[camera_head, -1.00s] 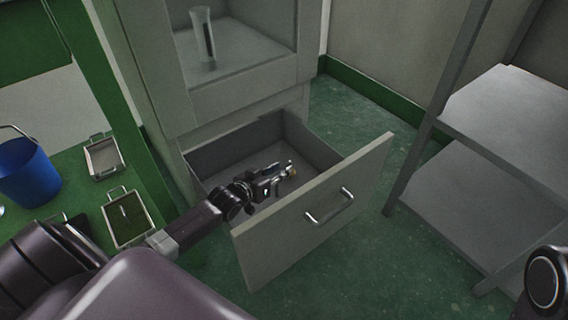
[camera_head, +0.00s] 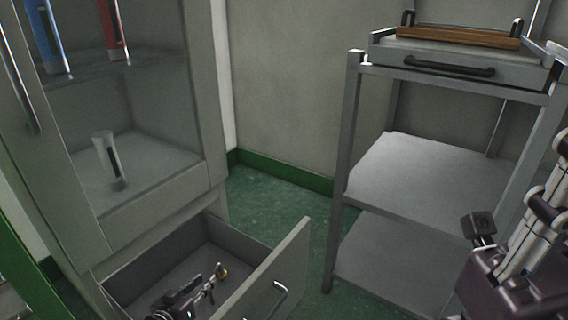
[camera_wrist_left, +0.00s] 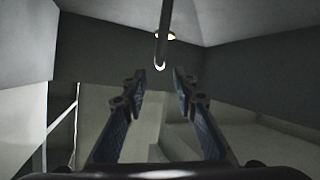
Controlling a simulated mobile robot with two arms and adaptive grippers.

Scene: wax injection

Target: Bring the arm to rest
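My left gripper (camera_head: 205,291) is low inside the open grey drawer (camera_head: 225,253) in the head view. In the left wrist view its two fingers (camera_wrist_left: 160,92) stand apart with nothing held between them.
A glass-fronted cabinet (camera_head: 205,100) stands above the drawer, with a clear tube (camera_head: 108,160) and blue and red items inside. At right is a grey shelf cart (camera_head: 400,185) with a wooden-edged tray (camera_head: 455,38) on top. Green floor (camera_head: 262,205) is free between them.

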